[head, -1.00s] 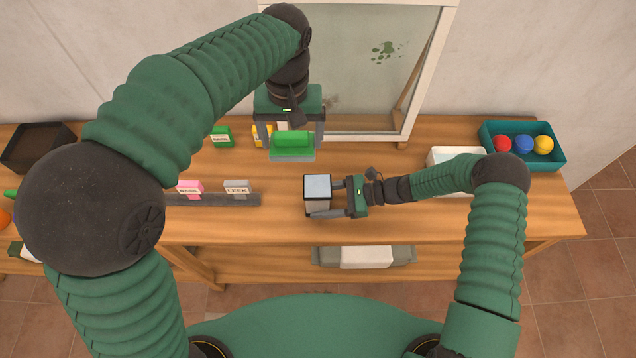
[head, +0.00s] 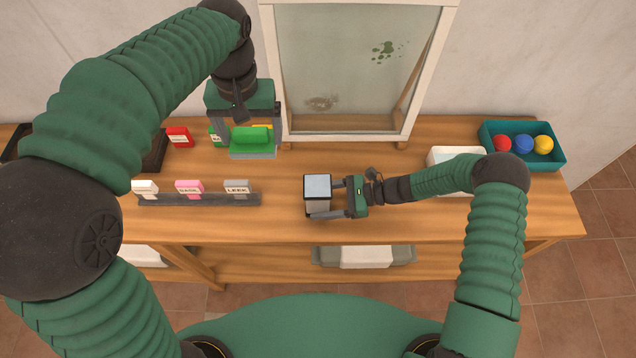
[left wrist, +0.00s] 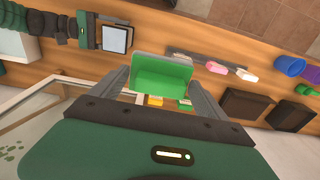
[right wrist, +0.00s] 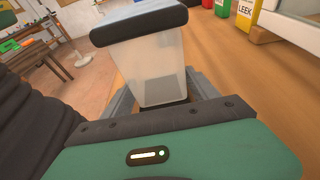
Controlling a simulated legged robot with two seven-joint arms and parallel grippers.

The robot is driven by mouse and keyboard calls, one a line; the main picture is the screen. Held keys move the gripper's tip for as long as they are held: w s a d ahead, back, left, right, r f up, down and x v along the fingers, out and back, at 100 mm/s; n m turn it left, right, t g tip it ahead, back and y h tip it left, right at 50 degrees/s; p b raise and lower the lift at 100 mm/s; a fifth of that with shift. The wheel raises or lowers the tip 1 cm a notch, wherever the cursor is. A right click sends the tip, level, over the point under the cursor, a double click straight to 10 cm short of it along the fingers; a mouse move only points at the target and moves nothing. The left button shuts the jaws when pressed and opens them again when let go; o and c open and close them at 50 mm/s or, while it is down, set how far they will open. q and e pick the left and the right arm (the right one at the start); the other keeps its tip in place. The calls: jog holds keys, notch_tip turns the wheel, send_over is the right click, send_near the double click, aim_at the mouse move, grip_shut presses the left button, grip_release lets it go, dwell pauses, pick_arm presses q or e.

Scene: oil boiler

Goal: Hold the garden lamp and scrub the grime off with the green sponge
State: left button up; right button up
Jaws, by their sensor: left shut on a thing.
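The garden lamp (head: 317,187) stands on the table in front of the window frame, with a pale square top, a dark rim and frosted clear sides. It fills the middle of the right wrist view (right wrist: 155,65). My right gripper (head: 325,198) has a finger on each side of it and appears shut on it. My left gripper (head: 250,132) is shut on the green sponge (head: 252,136), which has a paler base. It holds the sponge above the table, left of and behind the lamp. The sponge also shows in the left wrist view (left wrist: 162,74). Grime on the lamp is not clear.
A white-framed window (head: 408,80) with green and brown stains stands at the back. A rail (head: 200,200) with seed packets lies left of the lamp. A teal box (head: 553,160) of coloured balls and a white tray (head: 440,157) are at the right. The table front is clear.

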jog(key=o, duration=0.4)
jog(key=shift+c, duration=0.2)
jog(key=v, duration=1.2)
